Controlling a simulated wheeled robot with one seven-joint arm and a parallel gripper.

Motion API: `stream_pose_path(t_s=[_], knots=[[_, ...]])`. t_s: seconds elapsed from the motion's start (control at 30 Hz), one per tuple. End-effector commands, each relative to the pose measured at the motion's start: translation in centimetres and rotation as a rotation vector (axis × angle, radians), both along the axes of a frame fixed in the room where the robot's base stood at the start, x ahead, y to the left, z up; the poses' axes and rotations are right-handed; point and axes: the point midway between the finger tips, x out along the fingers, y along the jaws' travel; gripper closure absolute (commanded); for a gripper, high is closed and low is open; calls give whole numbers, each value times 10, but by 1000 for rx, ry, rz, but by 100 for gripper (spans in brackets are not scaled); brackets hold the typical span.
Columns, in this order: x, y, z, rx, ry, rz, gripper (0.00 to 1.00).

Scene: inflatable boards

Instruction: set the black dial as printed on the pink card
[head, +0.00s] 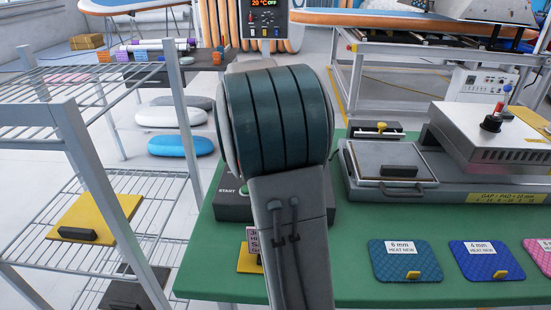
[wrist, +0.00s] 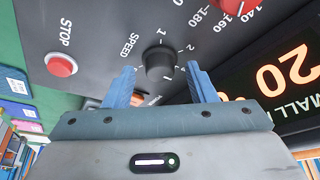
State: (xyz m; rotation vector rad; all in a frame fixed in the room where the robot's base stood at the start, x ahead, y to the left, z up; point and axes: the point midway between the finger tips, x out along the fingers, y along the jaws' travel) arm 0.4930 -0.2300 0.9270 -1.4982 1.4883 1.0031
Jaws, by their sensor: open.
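The black dial (wrist: 160,60) sits on a dark grey panel in the wrist view, beside the word SPEED and printed numbers. I cannot make out its pointer. My gripper (wrist: 163,70) is open, with its two blue fingers on either side of the dial in the picture and a gap to each side. Whether the tips reach the dial's depth is unclear. A small pink card (head: 252,240) stands on a yellow base in the head view. My arm covers most of it and its print is not readable. My gripper and the dial are hidden behind my arm there.
The panel has a red STOP button (wrist: 61,64), a red knob (wrist: 232,5) and a lit display (wrist: 295,75) close by. In the head view, a heat press (head: 490,140) and coloured pads (head: 405,262) are on the green table (head: 350,288). A wire rack (head: 75,205) stands left.

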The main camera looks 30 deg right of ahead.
Motion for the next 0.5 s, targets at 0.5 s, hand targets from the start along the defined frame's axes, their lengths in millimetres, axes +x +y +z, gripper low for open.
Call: stream_pose_path(t_s=[0.5], knots=[[1,39,96,-1,-4,3,49]])
